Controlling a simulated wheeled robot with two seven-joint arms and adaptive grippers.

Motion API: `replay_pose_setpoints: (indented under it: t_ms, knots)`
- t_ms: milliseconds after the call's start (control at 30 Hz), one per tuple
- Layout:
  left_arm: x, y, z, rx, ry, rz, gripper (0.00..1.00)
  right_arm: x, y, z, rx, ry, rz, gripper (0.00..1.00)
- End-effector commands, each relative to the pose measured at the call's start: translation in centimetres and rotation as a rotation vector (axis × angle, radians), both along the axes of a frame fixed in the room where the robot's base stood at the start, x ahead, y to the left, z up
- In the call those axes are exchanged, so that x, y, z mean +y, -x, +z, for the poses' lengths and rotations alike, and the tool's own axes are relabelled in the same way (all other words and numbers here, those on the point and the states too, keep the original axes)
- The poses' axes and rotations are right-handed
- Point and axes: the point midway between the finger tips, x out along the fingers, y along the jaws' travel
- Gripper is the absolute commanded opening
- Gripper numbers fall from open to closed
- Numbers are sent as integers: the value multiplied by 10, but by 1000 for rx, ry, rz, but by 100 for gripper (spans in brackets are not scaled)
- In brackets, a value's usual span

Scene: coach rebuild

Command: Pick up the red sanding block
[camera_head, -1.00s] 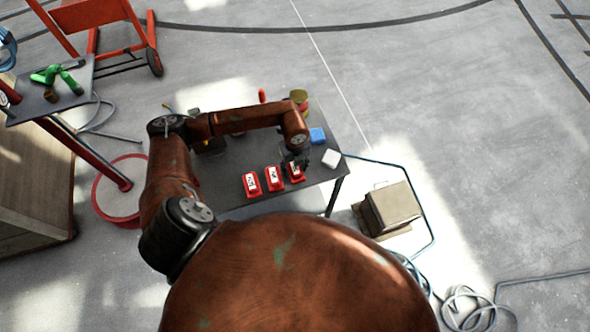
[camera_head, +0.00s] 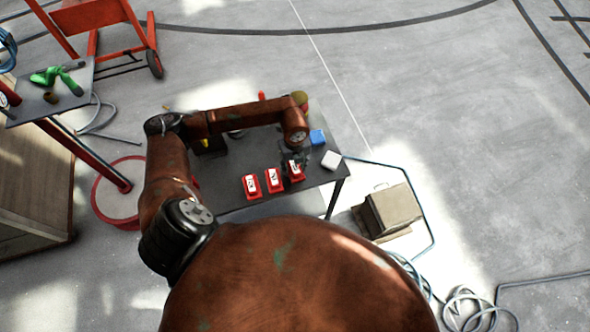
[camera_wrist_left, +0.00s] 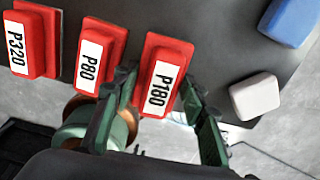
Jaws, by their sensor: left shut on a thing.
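Three red sanding blocks with white labels sit in a row near the front edge of the dark table (camera_head: 235,201). In the left wrist view they read P320 (camera_wrist_left: 37,45), P80 (camera_wrist_left: 99,58) and P180 (camera_wrist_left: 164,82). My left gripper (camera_wrist_left: 157,88) is shut on the P180 block, one finger at each side of it. In the head view that block (camera_head: 296,174) is the rightmost, under my left gripper (camera_head: 291,158), with P80 (camera_head: 274,180) and P320 (camera_head: 252,187) to its left. I cannot tell whether P180 touches the table. My right gripper is not in view.
A blue block (camera_head: 317,136) and a white block (camera_head: 331,160) lie to the right of the sanding blocks. A beige box (camera_head: 391,209) and a cable lie on the floor to the right.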

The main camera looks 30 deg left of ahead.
Motion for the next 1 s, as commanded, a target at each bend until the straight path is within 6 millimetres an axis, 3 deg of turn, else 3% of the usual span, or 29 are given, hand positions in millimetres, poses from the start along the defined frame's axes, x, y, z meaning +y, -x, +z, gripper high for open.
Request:
replay_pose_setpoints:
  t_ms: [333, 600, 800, 1000]
  knots:
    - [-44, 34, 73, -6, 4, -8, 11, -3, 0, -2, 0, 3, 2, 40]
    - [-90, 73, 96, -2, 3, -7, 11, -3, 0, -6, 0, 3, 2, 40]
    - [-105, 86, 106, -2, 2, -2, 11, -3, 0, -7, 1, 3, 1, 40]
    - [-108, 89, 108, -1, 0, 0, 11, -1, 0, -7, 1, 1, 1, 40]
